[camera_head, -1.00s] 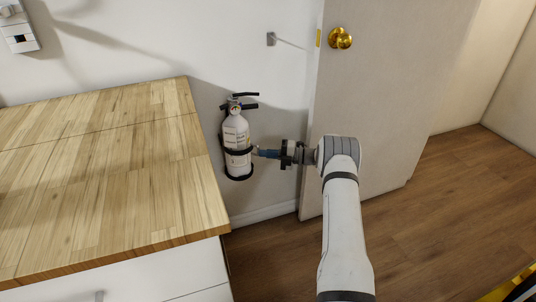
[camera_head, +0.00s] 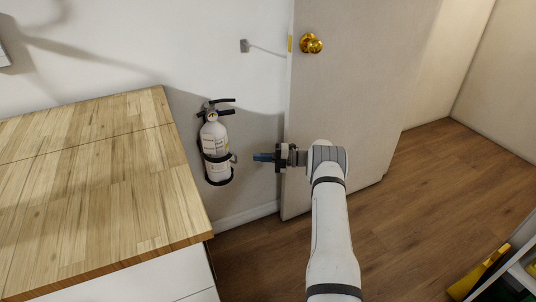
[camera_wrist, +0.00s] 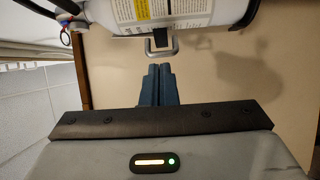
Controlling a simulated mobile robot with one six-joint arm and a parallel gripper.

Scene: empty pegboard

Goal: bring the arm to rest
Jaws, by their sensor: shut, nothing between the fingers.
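My gripper (camera_head: 256,157) points left in the head view, its blue fingers shut and empty. It is just right of a white fire extinguisher (camera_head: 214,146), with a small gap between them. The extinguisher hangs upright on the wall in a black bracket. In the wrist view my closed fingertips (camera_wrist: 159,69) are below a metal loop (camera_wrist: 162,46) on the extinguisher's bracket, apart from it. The extinguisher (camera_wrist: 165,14) fills the top of that view, partly cut off.
A wooden counter (camera_head: 90,190) stands at the left. Right of the gripper is a grey door (camera_head: 350,100) with a brass knob (camera_head: 311,43). Wood floor (camera_head: 420,200) is open at the right. A shelf with a yellow item (camera_head: 480,275) is at the lower right.

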